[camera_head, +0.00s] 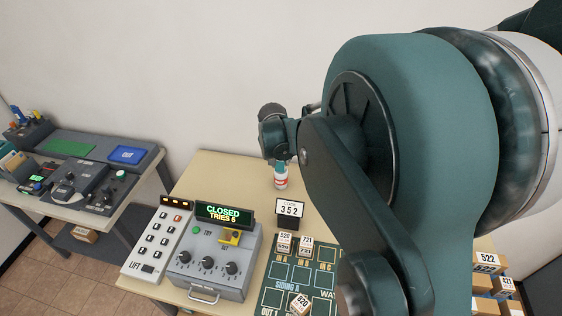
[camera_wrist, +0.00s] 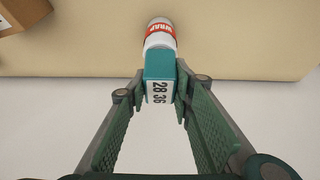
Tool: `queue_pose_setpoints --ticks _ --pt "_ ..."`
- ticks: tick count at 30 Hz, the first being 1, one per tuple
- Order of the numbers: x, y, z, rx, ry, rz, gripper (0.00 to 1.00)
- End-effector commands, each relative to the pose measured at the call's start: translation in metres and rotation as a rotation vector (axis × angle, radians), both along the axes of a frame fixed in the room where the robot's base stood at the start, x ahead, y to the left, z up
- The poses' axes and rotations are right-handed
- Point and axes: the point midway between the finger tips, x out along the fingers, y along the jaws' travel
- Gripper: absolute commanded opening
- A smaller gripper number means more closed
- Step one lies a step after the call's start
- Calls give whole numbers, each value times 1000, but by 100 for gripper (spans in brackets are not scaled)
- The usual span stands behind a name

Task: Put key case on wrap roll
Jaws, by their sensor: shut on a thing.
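The key case (camera_wrist: 159,66) is a teal block with a white label reading 28 36. My gripper (camera_wrist: 160,92) is shut on it, with a finger at each side. The wrap roll (camera_wrist: 161,33), white with a red WRAP band, shows just past the case's far end in the wrist view. In the head view the wrap roll (camera_head: 280,181) stands upright on the beige table, and the teal key case (camera_head: 280,167) shows right at its top. I cannot tell whether the two touch. My arm hides much of the gripper there.
On the table (camera_head: 212,172) stand a CODE 352 sign (camera_head: 290,209), a grey control box (camera_head: 215,262) with knobs, a lift button panel (camera_head: 157,240) and a green board (camera_head: 285,270) with small numbered boxes. A wall (camera_head: 180,70) rises behind. A brown box (camera_wrist: 22,14) shows at a corner.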

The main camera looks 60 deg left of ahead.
Motion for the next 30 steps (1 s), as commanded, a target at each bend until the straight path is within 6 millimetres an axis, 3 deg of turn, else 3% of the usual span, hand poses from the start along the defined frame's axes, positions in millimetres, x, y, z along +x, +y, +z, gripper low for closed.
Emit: queue_pose_setpoints --ticks 17,18,21,30 --pt "0 0 -12 0 0 0 11" --pt "0 0 -12 0 0 0 26" --pt "0 0 -12 0 0 0 39" --pt "0 0 -12 0 0 0 39"
